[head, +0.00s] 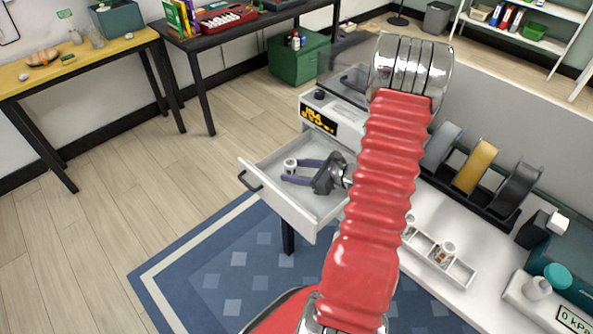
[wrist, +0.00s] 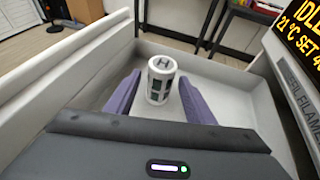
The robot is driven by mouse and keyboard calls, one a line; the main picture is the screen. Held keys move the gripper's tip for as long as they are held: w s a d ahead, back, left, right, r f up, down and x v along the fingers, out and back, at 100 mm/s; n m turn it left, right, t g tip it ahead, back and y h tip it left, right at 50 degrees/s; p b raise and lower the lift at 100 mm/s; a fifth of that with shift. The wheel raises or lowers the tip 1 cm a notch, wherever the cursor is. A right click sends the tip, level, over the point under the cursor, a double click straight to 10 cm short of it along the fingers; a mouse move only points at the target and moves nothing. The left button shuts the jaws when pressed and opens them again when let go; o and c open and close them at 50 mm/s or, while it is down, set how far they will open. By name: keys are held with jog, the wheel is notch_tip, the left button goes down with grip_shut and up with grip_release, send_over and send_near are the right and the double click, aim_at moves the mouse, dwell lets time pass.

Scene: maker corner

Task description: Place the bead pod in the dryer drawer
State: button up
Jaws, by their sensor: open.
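The bead pod (wrist: 161,88), a small white cylinder with dark windows and an H on its lid, stands upright in the pulled-out dryer drawer (head: 314,213). It shows in the head view (head: 290,163) near the drawer's handle end. My gripper (head: 291,171) is low inside the drawer, its purple fingers open. In the wrist view the fingers lie on either side of the pod, with a visible gap on each side. The filament dryer's display (head: 318,119) is lit and reads IDLE in the wrist view. My red arm hides part of the dryer.
A white rack (head: 461,272) on the bench holds other small pods. Spools, including a yellow one (head: 476,167), stand behind it. The drawer's raised walls surround my gripper. Open floor lies left of the drawer.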

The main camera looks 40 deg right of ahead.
jog(key=v, duration=1.2)
jog(key=shift+a+r, duration=0.1)
dwell(0.5)
jog(key=w+a+r+n+g+y, duration=0.15)
jog(key=a+r+n+g, duration=0.3)
jog(key=a+n, duration=0.5)
jog(key=w+a+r+n+g+y, duration=0.15)
jog(key=a+r+n+g, duration=0.35)
jog(key=a, duration=0.7)
jog(key=s+a+r+n+t+h, duration=0.2)
jog(key=s+a+r+n+h, duration=0.5)
jog(key=a+r+n, duration=0.5)
jog(key=n, duration=0.6)
jog(key=shift+a+r, duration=0.2)
jog(key=shift+r, duration=0.1)
